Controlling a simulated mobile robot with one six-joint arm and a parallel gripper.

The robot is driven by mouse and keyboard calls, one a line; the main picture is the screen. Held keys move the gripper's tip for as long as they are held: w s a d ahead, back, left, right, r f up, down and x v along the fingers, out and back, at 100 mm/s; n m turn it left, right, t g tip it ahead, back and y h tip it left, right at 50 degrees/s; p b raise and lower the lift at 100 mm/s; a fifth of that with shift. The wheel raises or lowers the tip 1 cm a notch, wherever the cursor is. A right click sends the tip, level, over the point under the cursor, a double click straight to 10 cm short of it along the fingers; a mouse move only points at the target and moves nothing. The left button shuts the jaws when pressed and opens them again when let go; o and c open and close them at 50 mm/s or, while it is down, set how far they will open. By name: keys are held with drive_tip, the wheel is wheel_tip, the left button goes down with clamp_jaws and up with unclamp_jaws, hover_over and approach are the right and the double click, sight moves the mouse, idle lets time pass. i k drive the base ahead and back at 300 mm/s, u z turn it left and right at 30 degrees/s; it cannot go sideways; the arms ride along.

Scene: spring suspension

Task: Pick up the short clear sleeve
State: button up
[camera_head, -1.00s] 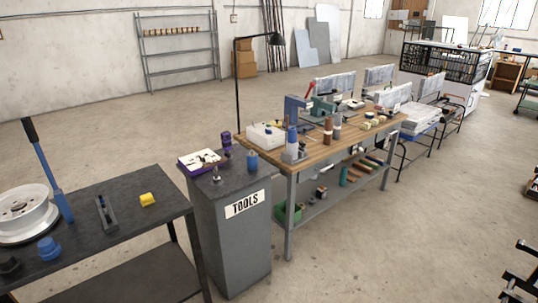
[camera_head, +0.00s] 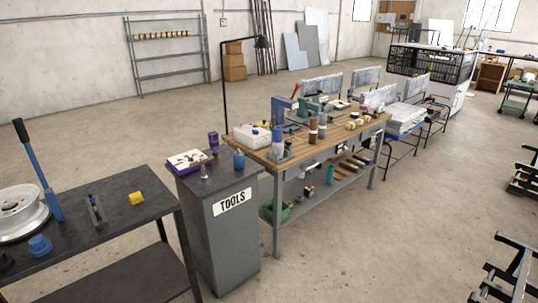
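I cannot make out a short clear sleeve; at this distance the small parts on the wooden workbench (camera_head: 335,137) are too small to tell apart. Dark red-brown and grey upright cylinders (camera_head: 313,130) stand near the middle of that bench. Several small cream and yellowish pieces (camera_head: 355,124) lie toward its right end. My gripper is not in view.
A grey TOOLS cabinet (camera_head: 231,245) stands left of the workbench, with a purple-edged tray (camera_head: 187,160) on top. A dark table (camera_head: 100,220) with a yellow piece (camera_head: 137,198) is at the lower left. Black racks (camera_head: 510,270) stand at the right. The floor (camera_head: 400,235) between is open.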

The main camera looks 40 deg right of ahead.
sight(277, 149)
drive_tip(key=i, duration=1)
drive_tip(key=u, duration=0.15)
drive_tip(key=k, duration=0.95)
drive_tip(key=z, duration=0.2)
drive_tip(key=i, duration=0.5)
